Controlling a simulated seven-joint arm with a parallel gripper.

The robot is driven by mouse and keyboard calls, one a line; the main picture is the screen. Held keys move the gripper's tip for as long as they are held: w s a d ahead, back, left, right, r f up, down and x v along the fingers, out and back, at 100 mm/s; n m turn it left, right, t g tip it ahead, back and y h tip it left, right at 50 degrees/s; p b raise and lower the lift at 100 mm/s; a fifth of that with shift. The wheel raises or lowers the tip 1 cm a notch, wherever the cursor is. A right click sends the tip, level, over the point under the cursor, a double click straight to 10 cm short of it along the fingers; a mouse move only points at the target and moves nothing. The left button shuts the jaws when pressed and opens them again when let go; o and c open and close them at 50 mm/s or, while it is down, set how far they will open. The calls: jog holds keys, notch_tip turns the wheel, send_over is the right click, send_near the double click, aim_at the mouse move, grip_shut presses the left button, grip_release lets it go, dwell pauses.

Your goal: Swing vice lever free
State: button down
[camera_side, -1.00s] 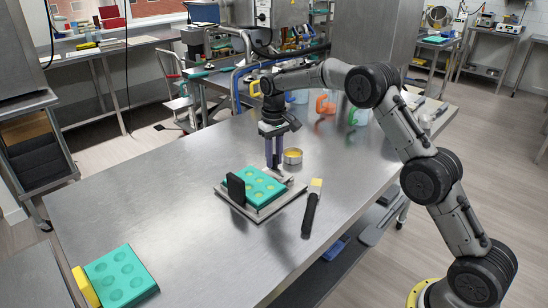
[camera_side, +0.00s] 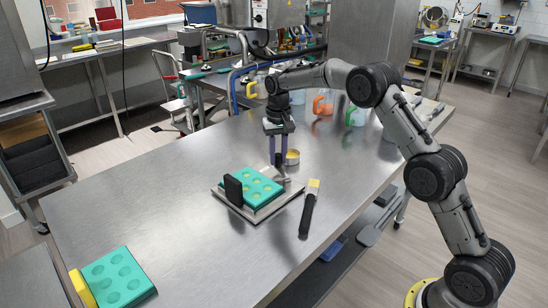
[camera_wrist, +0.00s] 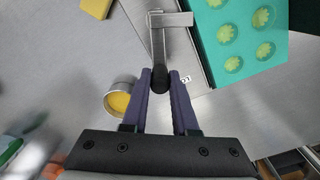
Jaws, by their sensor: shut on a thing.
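The vice (camera_side: 238,210) is a flat metal base on the bench with a black upright pad (camera_side: 233,190). A teal mould (camera_side: 268,181) with yellow-filled cavities lies in it, and its corner shows in the wrist view (camera_wrist: 240,70). The vice lever (camera_wrist: 159,45) is a thin metal bar with a dark knob at its end. My gripper (camera_wrist: 161,82) is shut on the lever's knob, one purple finger at each side. In the side view my gripper (camera_side: 278,160) points down at the mould's far edge, and the knob is hard to make out.
A round metal tin (camera_side: 292,157) with yellow contents stands close beside my gripper. A black-handled brush (camera_side: 308,210) lies right of the vice. A second teal mould (camera_side: 118,278) lies at the front left. Jugs (camera_side: 322,102) stand behind.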

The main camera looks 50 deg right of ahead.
jog(key=d+m, duration=0.1)
jog(key=m, duration=0.1)
jog(key=s+d+m, duration=0.1)
jog(key=shift+r+m, duration=0.15)
jog(key=shift+m, duration=0.25)
jog(key=shift+s+d+m, duration=0.3)
jog(key=shift+s+m, duration=0.05)
jog(key=shift+m, duration=0.55)
jog(key=shift+s+d+m, duration=0.25)
jog(key=shift+s+m, duration=0.1)
jog(key=shift+m, duration=0.55)
jog(key=shift+s, duration=0.1)
jog(key=c, duration=0.7)
grip_release()
notch_tip(320, 180, up, 14)
jog(key=shift+f, duration=0.15)
